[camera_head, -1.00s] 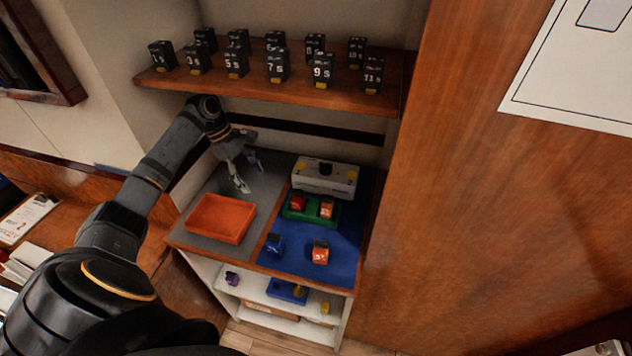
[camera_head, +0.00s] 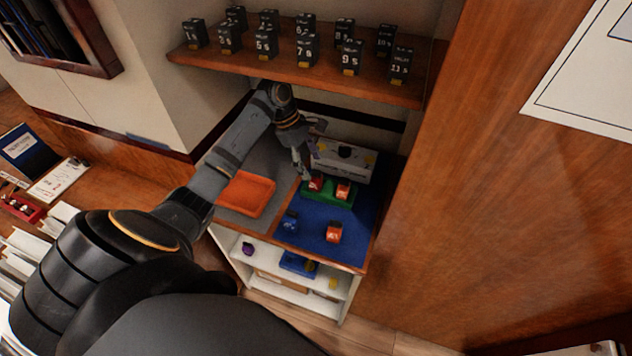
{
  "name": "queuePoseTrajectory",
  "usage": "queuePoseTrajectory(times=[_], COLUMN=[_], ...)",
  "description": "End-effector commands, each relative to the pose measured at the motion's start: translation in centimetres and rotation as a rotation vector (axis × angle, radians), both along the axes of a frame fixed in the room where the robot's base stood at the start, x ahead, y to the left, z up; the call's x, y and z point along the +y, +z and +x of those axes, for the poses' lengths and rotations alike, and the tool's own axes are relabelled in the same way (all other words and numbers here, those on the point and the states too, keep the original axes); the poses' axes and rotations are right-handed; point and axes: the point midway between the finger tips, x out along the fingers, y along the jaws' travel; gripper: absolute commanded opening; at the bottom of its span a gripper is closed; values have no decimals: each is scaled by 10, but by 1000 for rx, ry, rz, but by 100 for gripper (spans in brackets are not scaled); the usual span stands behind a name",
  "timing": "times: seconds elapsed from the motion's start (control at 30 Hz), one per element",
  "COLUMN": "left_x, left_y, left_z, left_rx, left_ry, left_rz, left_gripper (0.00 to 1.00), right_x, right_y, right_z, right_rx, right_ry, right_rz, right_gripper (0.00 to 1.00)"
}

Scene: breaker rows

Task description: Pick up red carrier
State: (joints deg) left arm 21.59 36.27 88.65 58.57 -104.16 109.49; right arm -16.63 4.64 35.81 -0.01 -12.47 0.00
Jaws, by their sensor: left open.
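The red carrier (camera_head: 315,185) is a small red block at the left end of a green holder (camera_head: 328,197) on the blue mat. An orange block (camera_head: 343,190) sits beside it in the same holder. My left gripper (camera_head: 304,174) is open, with its fingers pointing down just above and behind the red carrier. I cannot tell whether the fingers touch it. My right gripper is not in view.
An orange tray (camera_head: 246,194) lies on the grey mat to the left. A white box (camera_head: 345,160) stands behind the holder. A blue block (camera_head: 289,222) and another orange block (camera_head: 333,232) are in front. A shelf (camera_head: 300,71) with several black breakers hangs above.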

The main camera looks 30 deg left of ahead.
Motion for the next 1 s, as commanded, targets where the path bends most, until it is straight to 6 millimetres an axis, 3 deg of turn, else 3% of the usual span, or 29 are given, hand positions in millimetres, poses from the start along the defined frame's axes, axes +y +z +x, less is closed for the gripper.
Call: queuePoseTrajectory(times=[0.3,0.57,1.0], left_x=[-17,-18,-18], left_y=[-42,-47,-46], left_z=[3,4,4], left_rx=[3,1,1], left_ry=[0,0,0], left_rz=[-3,0,0], left_gripper=[68,68,8], right_x=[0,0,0], right_y=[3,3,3], right_z=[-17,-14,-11], right_rx=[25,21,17], right_ry=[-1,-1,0], right_rz=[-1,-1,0], right_gripper=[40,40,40])
